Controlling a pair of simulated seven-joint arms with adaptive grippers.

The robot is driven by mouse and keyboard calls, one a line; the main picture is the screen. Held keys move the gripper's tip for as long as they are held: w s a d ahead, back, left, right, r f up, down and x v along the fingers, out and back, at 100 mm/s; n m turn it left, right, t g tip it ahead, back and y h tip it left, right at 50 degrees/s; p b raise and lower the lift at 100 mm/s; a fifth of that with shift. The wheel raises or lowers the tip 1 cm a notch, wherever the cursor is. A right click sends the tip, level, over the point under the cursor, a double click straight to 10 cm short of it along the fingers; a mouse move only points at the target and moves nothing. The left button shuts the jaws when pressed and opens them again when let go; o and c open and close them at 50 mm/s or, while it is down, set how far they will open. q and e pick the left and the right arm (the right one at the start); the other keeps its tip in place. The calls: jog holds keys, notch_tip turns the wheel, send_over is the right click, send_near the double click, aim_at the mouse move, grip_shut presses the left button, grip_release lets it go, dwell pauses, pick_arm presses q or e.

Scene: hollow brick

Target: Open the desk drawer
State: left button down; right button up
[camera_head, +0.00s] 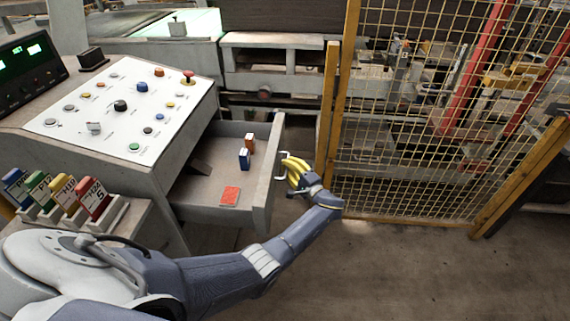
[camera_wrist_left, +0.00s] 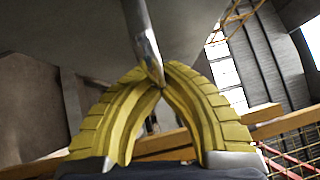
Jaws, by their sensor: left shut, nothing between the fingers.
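The desk drawer (camera_head: 262,203) is pulled well out from the desk in the head view, and its inside shows. The metal handle (camera_head: 281,169) sits on the drawer's front panel. My left gripper (camera_head: 288,161) is at the handle, on the outer side of the panel. Its yellow fingers are shut with nothing held between them. In the left wrist view the fingertips (camera_wrist_left: 153,78) come together at the metal handle bar (camera_wrist_left: 143,40), which crosses just at the tips. I cannot tell exactly how they touch it. My right gripper is not in view.
The control panel (camera_head: 120,105) stands left of the drawer. A yellow mesh fence (camera_head: 410,150) rises to the right. Open floor (camera_head: 380,275) lies in front.

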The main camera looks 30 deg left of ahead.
pick_arm(q)
jog(key=c, duration=2.1)
grip_release()
jog(key=shift+c, duration=0.2)
jog(key=o, duration=0.6)
jog(key=shift+o, duration=0.2)
jog(key=v, duration=1.2)
